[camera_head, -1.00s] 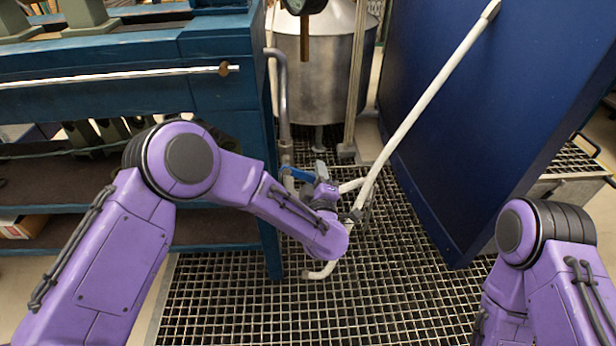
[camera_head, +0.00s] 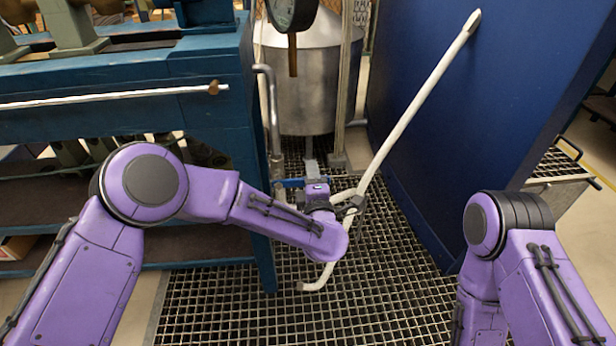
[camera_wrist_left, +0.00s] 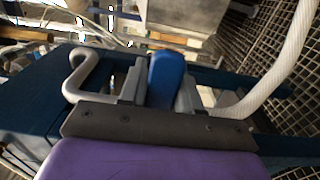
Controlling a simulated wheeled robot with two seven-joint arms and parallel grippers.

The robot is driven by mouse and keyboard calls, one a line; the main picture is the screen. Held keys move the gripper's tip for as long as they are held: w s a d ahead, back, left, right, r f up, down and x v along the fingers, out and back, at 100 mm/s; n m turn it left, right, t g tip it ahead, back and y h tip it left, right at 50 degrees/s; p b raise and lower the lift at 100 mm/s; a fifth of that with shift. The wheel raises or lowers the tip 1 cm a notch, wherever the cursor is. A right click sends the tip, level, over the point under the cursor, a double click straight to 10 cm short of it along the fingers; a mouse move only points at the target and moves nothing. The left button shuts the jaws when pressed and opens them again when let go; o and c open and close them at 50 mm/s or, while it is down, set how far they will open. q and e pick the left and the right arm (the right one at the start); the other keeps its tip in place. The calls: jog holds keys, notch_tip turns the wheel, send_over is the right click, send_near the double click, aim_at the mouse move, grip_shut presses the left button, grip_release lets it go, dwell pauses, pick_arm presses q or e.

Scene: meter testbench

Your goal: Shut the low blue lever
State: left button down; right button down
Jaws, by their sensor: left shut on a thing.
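The low blue lever (camera_head: 292,183) shows in the head view just left of my left gripper (camera_head: 312,170), above the grated floor near the bench leg. It looks about level there, partly hidden by my wrist. In the left wrist view the blue lever (camera_wrist_left: 167,80) stands between the two grey fingers of my left gripper (camera_wrist_left: 160,92), which is shut on it. My right arm shows at the right of the head view, but its gripper is out of frame.
A white pipe (camera_head: 415,105) slants from the blue panel (camera_head: 520,60) down past my left wrist. A metal tank (camera_head: 305,85) stands behind. The blue bench (camera_head: 200,115) is on the left. Open floor grating (camera_head: 380,290) lies in front.

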pick_arm(q)
jog(key=shift+r, duration=0.1)
jog(key=c, duration=0.9)
grip_release()
jog(key=shift+d, duration=0.1)
jog(key=s, duration=0.3)
jog(key=s+d+p, duration=0.1)
jog(key=s, duration=0.3)
jog(key=s+p, duration=0.1)
jog(key=s, duration=0.2)
jog(key=shift+s+d, duration=0.2)
jog(key=shift+s, duration=0.05)
